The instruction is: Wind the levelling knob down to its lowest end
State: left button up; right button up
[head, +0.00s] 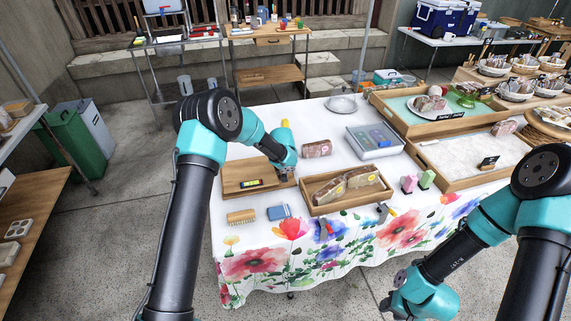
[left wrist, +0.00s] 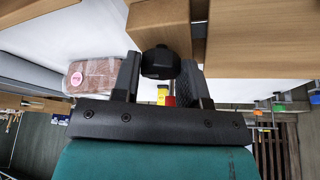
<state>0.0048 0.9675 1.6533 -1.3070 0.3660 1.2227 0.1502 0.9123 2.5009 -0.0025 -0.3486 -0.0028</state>
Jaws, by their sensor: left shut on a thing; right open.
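The black levelling knob (left wrist: 160,62) is under the edge of a wooden board in the left wrist view. My left gripper (left wrist: 163,75) is shut on it, one finger on each side. In the head view the left gripper (head: 286,174) is at the right side of the wooden board (head: 235,171), and my arm hides the knob there. My right gripper (head: 388,303) is open and empty, low in front of the table.
A wooden tray with wrapped loaves (head: 318,208) stands right of the board. A brush (head: 241,216) and a blue box (head: 279,212) lie in front. A wrapped loaf (head: 317,148) and a scale (head: 374,142) are behind. White cloth is bare between them.

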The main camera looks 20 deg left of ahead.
pick_arm(q)
jog(key=n, duration=0.2)
jog(key=n+y, duration=0.1)
jog(key=n, duration=0.1)
jog(key=n+g+y, duration=0.1)
jog(key=n, duration=0.1)
jog(key=shift+d+n, duration=0.25)
jog(key=shift+n, duration=0.05)
jog(key=n+g, duration=0.1)
jog(key=n, duration=0.2)
jog(key=n+g+y, duration=0.1)
jog(key=n, duration=0.1)
jog(key=shift+w+d+n+y, duration=0.1)
jog(key=shift+w+n+y, duration=0.05)
jog(key=shift+n+y, duration=0.2)
jog(key=shift+n, duration=0.25)
jog(key=o, duration=0.9)
jog(key=v, duration=1.7)
jog(key=shift+d+r, duration=0.1)
jog(key=shift+r, duration=0.05)
